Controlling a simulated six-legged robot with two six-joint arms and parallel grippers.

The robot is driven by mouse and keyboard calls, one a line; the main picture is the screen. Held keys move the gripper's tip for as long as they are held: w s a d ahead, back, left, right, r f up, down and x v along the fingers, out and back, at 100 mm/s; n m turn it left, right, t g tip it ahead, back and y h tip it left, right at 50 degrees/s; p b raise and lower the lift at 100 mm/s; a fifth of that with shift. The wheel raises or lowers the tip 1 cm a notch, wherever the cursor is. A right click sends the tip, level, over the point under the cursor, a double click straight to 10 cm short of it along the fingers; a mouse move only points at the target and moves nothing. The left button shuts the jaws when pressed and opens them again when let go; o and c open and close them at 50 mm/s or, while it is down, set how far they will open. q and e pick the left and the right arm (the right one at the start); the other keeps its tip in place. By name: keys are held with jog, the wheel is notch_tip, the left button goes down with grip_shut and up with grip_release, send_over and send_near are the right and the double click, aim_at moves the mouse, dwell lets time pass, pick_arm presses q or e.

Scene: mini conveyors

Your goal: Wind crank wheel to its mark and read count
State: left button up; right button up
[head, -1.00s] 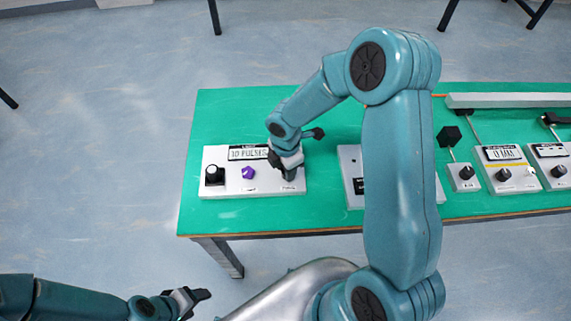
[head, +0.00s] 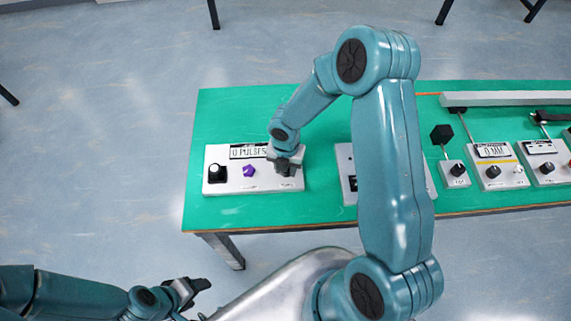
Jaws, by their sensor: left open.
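A white panel (head: 230,186) on the green table carries a display (head: 249,151) that seems to read "0 PULSES". A black round knob (head: 217,173) is on its left and a small purple knob (head: 249,171) in its middle. My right gripper (head: 287,168) points down over the panel's right end and covers what is there. I cannot make out its fingers or whether it grips anything. No crank wheel can be clearly told; it may be hidden under this gripper. My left gripper (head: 192,290) is open and empty, low at the left, in front of the table and apart from it.
My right arm hides much of a second white panel (head: 347,178). Further right stand small panels with black knobs, one with a display (head: 492,151) reading "0 MM". A pale bar (head: 510,99) lies along the back. The green table (head: 225,110) is bare behind the left panel.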

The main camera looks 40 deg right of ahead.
jog(key=shift+w, duration=0.1)
dwell(0.3)
jog(key=o, duration=1)
jog(key=shift+o, duration=0.2)
notch_tip(320, 180, up, 16)
jog(key=p, duration=0.1)
jog(key=shift+r, duration=0.2)
jog(key=shift+s, duration=0.2)
